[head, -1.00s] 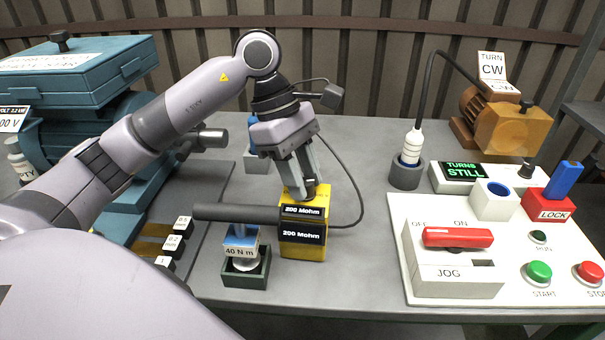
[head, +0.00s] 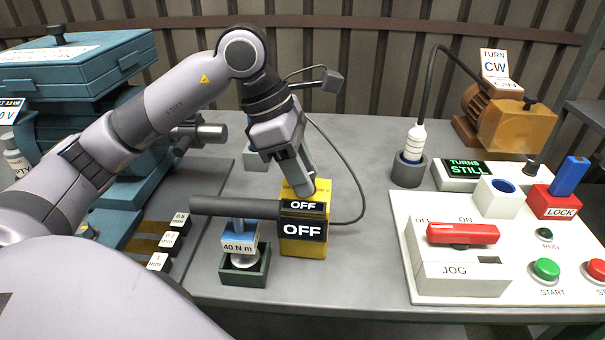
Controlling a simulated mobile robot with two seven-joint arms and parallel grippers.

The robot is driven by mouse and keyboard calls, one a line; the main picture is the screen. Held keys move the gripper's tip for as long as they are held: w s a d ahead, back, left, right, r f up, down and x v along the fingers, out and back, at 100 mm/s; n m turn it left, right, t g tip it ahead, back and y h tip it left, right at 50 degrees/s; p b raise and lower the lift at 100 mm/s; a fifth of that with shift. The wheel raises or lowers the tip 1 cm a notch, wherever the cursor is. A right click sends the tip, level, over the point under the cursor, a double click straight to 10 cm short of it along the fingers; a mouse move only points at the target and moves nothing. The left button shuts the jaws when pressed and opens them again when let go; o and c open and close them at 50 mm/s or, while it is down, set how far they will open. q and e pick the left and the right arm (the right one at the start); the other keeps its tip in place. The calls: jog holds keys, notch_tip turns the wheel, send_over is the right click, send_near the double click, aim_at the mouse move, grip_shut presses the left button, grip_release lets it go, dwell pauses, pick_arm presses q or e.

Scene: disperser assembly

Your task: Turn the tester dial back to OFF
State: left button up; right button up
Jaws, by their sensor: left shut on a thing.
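The yellow tester (head: 304,248) stands upright on the grey table in the middle of the head view. Its two black displays (head: 303,231) both read OFF. My left gripper (head: 305,192) points down onto the tester's top and is shut on the dial there. The dial is mostly hidden by the fingers. A black cable runs from the tester's right side up behind my left arm. My right gripper is not in view.
A torque tool marked 40 N m (head: 239,242) with a long dark handle sits in a green holder just left of the tester. A white control panel (head: 425,283) with a red switch handle (head: 463,234) is at right. Table between tester and panel is clear.

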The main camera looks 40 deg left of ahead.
aim_at(285, 193)
pick_arm(q)
jog(key=shift+n+t+y+b, duration=0.4)
jog(key=shift+n+t, duration=0.3)
jog(key=shift+n, duration=1.2)
jog(key=shift+d, duration=0.1)
jog(key=o, duration=1)
jog(key=shift+o, duration=0.2)
jog(key=shift+s, duration=0.1)
jog(key=v, duration=0.7)
jog(key=shift+r, duration=0.15)
